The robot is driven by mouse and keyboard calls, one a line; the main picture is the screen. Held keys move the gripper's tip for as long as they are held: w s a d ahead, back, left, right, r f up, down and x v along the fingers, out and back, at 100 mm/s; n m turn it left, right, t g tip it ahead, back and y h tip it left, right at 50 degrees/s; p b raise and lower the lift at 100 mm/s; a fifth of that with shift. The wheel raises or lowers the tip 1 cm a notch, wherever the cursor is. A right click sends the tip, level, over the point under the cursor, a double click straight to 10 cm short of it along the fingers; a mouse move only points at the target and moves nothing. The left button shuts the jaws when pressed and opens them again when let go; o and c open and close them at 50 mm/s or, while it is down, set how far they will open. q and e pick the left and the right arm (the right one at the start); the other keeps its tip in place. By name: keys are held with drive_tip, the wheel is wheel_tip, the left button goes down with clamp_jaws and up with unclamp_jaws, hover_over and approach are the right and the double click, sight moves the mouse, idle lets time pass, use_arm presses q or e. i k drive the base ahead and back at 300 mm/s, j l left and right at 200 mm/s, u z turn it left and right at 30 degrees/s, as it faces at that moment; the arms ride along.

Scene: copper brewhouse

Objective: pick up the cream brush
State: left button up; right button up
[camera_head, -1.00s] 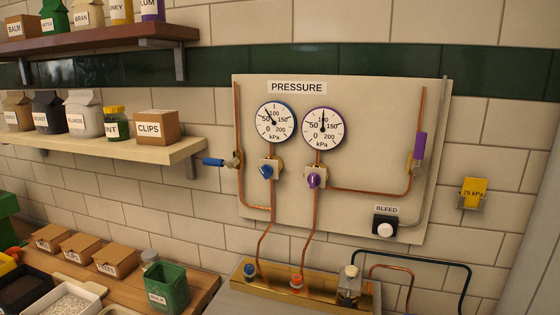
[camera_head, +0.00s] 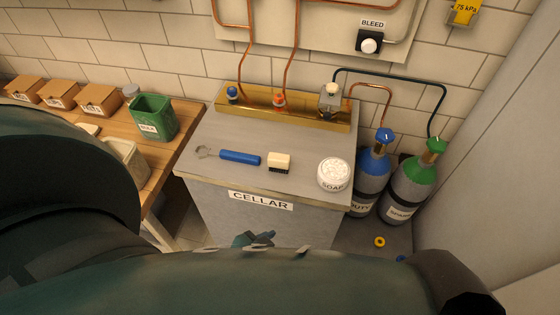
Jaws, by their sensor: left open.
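The cream brush (camera_head: 279,161) lies on the grey top of the cellar cabinet (camera_head: 225,135). It is a small cream block with dark bristles facing down. It lies just right of a blue-handled tool and left of the soap tub. My left arm crosses the bottom of the view. A small part of my left gripper (camera_head: 255,239) shows above that arm, in front of the cabinet face, below and apart from the brush. It is open, and most of it is hidden behind the arm. My right gripper is not in view.
The blue-handled tool (camera_head: 238,157) and white soap tub (camera_head: 334,174) flank the brush. A brass tray with fittings (camera_head: 310,109) is behind it. Blue (camera_head: 371,172) and green-topped (camera_head: 413,185) cylinders stand right. A wooden bench (camera_head: 166,150) with a green bin (camera_head: 153,117) is left.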

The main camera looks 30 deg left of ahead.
sight(276, 162)
drive_tip(key=u, duration=1.3)
